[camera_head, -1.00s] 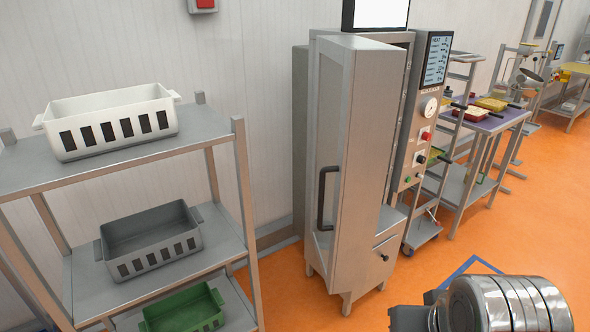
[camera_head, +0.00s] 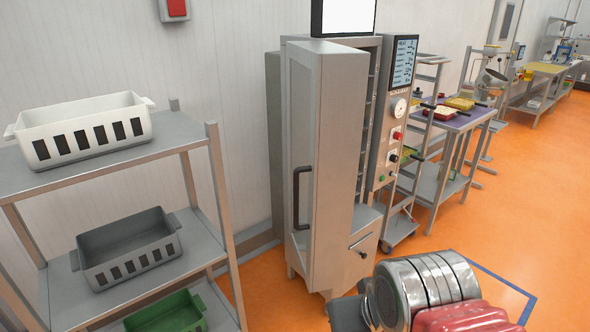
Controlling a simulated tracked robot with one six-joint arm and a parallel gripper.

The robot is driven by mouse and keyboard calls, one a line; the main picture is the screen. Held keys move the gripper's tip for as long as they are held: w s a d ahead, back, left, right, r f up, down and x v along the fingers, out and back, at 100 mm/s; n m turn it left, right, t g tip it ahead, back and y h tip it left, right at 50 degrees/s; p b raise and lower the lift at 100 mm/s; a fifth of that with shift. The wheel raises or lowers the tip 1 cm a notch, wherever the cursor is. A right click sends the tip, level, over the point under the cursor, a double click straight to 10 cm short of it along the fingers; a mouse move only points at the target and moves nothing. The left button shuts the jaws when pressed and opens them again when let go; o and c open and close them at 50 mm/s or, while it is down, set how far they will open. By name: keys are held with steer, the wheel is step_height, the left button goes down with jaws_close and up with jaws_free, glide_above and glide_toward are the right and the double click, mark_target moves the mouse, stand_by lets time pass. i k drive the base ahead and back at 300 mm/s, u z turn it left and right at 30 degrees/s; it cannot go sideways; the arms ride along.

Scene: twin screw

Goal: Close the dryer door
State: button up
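The dryer (camera_head: 365,236) is a tall steel cabinet against the wall. Its door (camera_head: 335,150) stands open, swung out toward me, and the rack slots inside show to its right. A dark vertical handle (camera_head: 297,198) is on the door's left-facing side. My arm, with silver and red parts, shows at the lower right, in front of the dryer and apart from the door. My gripper is outside the picture, so its state is hidden.
A shelf rack (camera_head: 222,215) with a white crate (camera_head: 80,130), a grey crate (camera_head: 127,248) and a green crate (camera_head: 166,314) stands at left. A control panel (camera_head: 395,110) stands right of the dryer, then a table (camera_head: 455,122). Orange floor (camera_head: 500,225) is open at right.

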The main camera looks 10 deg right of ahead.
mark_target(327, 82)
steer(key=z, duration=0.05)
steer(key=i, duration=1)
steer(key=u, duration=1.95)
steer(key=k, duration=0.8)
steer(key=z, duration=0.05)
